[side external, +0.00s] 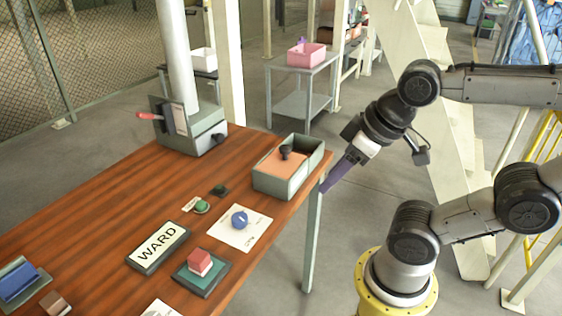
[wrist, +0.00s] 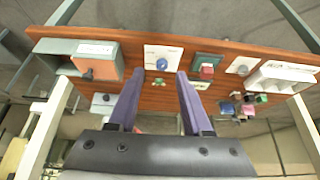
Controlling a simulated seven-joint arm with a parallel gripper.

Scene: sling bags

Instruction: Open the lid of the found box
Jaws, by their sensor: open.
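A grey-green box (side external: 277,190) stands at the table's far right corner in the side view. A salmon panel with a black knob (side external: 286,152) covers much of its top, and an uncovered section shows on the right. The box (wrist: 72,46) is also at the upper left of the wrist view, with its salmon panel (wrist: 106,68), a white label and the dark knob. My gripper (side external: 326,186) has purple fingers angled down just right of the box, seemingly beyond the table edge. In the wrist view my gripper (wrist: 160,72) is open with nothing between its fingers.
The wooden table (side external: 115,205) holds a WARD plate (side external: 158,247), a blue knob on a white card (side external: 240,222), a red block on a green base (side external: 200,265) and a green button (side external: 202,206).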

